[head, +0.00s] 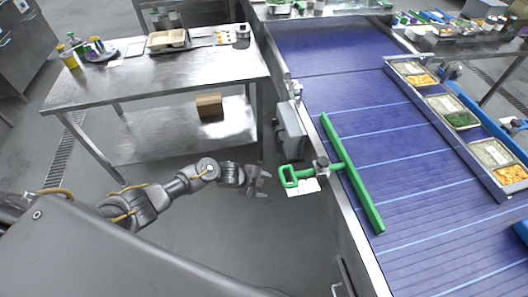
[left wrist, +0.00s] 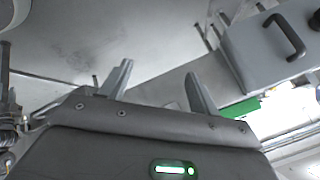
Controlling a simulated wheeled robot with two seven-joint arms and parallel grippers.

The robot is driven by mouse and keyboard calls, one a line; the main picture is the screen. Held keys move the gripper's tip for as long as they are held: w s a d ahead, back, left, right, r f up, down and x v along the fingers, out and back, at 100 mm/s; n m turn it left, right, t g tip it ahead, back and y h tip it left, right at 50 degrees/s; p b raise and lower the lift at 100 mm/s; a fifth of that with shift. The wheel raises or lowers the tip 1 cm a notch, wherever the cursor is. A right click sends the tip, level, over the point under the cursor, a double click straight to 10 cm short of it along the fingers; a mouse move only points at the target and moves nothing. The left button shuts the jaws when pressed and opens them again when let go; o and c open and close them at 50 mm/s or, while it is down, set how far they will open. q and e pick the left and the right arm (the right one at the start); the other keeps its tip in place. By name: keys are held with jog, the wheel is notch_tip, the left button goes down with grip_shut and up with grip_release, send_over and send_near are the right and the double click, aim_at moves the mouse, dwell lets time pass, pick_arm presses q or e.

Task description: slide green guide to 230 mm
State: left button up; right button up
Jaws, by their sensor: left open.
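The green guide (head: 352,176) is a long bar lying slantwise over the blue conveyor belt. Its rod runs left through a dark clamp on the conveyor's near rail to a green loop handle (head: 289,176) that sticks out past the rail. A white card with markings (head: 303,187) sits under the handle; its figures are too small to read. My left gripper (head: 262,181) is open and empty, just left of the handle and apart from it. In the left wrist view its two fingers (left wrist: 158,90) stand apart, with a green part (left wrist: 240,108) beyond the right finger. My right gripper is not seen.
A grey box (head: 291,130) is fixed to the conveyor's side above the handle. A steel table (head: 160,75) stands at the left with a carton (head: 209,106) on its lower shelf. Food trays (head: 464,119) line the belt's right side. The floor below my arm is clear.

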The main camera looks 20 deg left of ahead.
pick_arm(q)
notch_tip(320, 180, up, 18)
jog(key=s+m+g+p, duration=0.15)
jog(key=m+p, duration=0.25)
jog(key=m, duration=0.7)
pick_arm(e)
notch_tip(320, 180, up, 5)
pick_arm(q)
jog(key=shift+g, duration=0.25)
jog(key=b+x, duration=0.8)
jog(key=x, duration=0.2)
jog(key=shift+w+d+f, duration=0.1)
jog(key=shift+w+f, duration=0.05)
jog(key=shift+f, duration=0.15)
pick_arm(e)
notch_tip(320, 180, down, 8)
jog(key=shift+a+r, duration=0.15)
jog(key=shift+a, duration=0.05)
pick_arm(q)
grip_shut()
jog(key=shift+y, duration=0.3)
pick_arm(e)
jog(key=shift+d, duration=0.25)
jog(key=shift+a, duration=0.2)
